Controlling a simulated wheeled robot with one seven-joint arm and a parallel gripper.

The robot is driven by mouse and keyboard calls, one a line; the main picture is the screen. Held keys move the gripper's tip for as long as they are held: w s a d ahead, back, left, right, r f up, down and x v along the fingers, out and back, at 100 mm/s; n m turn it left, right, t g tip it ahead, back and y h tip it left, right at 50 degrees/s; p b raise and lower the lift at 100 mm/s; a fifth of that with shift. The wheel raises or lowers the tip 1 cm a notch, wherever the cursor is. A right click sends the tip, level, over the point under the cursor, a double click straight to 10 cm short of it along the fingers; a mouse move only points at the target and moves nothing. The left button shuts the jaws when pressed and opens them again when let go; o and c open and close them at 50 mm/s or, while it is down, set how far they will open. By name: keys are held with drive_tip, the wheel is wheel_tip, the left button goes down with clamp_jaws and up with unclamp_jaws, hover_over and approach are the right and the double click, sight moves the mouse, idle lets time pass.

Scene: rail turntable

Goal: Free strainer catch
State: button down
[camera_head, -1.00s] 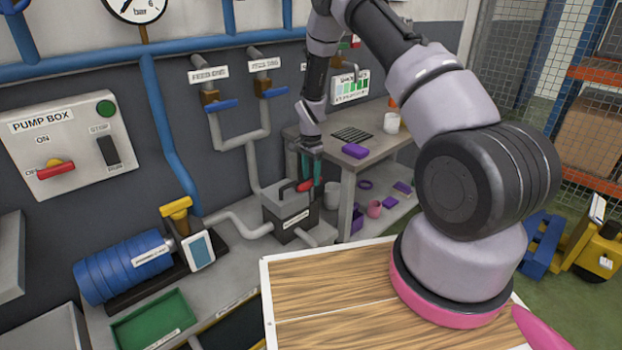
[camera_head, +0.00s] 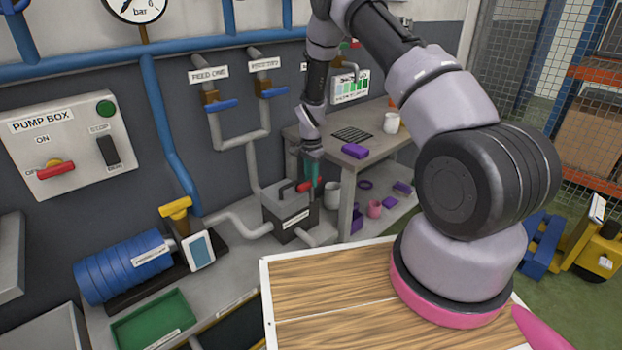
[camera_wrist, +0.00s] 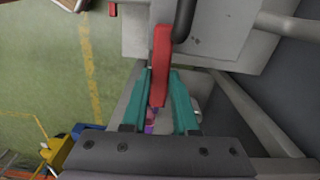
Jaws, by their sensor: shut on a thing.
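The strainer is a grey box (camera_head: 289,215) on the bench, with pipes joining it and a label on its front. Its red catch (camera_head: 303,186) is a small lever at the top right of the box. My gripper (camera_head: 309,181) comes down from above at the box's right side. In the wrist view my gripper's teal fingers (camera_wrist: 159,98) lie on both sides of the red catch (camera_wrist: 161,62) and are shut on it. A dark handle shows on the lid beside the catch. The catch's far end is partly hidden between the fingers.
A grey side table (camera_head: 365,150) with a purple block and white cup stands to the right. A blue motor (camera_head: 123,268) and a green tray (camera_head: 152,325) are at the left. Pipes with two blue-handled valves (camera_head: 220,105) rise behind the strainer.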

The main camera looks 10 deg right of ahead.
drive_tip(key=n, duration=1.1)
drive_tip(key=shift+n, duration=2)
drive_tip(key=c, duration=0.7)
unclamp_jaws()
wheel_tip(320, 180, up, 11)
drive_tip(key=shift+f, duration=0.1)
